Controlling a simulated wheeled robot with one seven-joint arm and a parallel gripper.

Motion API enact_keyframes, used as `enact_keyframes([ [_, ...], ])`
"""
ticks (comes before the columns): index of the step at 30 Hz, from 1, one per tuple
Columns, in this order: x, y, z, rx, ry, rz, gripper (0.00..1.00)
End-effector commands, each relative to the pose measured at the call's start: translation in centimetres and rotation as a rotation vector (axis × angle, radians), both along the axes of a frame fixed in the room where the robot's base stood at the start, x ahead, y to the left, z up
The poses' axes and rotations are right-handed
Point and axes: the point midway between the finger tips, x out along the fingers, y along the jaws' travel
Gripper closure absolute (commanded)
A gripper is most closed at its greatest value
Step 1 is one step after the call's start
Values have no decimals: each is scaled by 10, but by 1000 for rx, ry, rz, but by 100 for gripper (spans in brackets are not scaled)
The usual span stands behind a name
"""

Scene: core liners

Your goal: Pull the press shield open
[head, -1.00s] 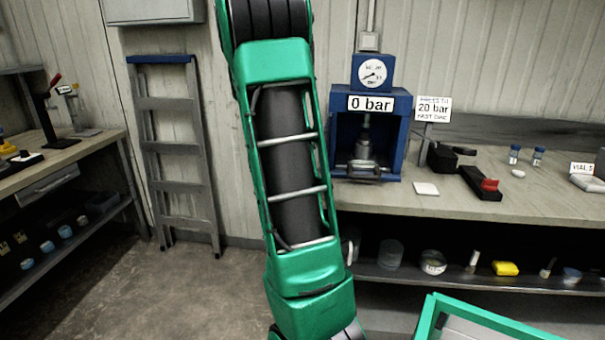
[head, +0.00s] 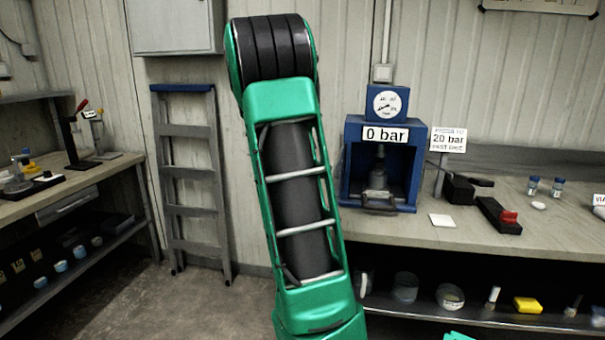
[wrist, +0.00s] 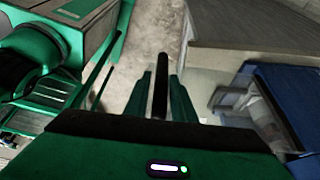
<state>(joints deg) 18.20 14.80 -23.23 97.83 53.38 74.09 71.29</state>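The blue press (head: 351,165) stands on the right-hand bench in the head view, with a round gauge on top and a "0 bar" sign (head: 386,134). A grey handle (head: 380,208) crosses the low front of its opening. A clear shield panel is hard to make out, and I cannot tell how far it is open. In the wrist view the press (wrist: 290,95) is at the right edge. My gripper (wrist: 160,85) points ahead, left of the press and apart from it. Its fingers look closed together with nothing between them. The head view does not show it.
The bench (head: 490,235) carries a white pad (head: 442,220), a dark tool with a red part (head: 500,215) and small vials (head: 533,186). A "20 bar" sign (head: 448,140) stands beside the press. A ladder (head: 190,180) leans on the wall. Floor is free at left.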

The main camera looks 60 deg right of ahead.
Motion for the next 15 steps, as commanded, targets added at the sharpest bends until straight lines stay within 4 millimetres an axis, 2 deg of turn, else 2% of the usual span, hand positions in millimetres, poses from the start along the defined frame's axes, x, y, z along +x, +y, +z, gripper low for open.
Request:
enact_keyframes([
  [1, 6, 2, 8, -2, -3, 3, 77],
  [8, 19, 6, 36, -3, -2, 2, 77],
  [15, 24, 7, 52, 3, 1, -1, 77],
])
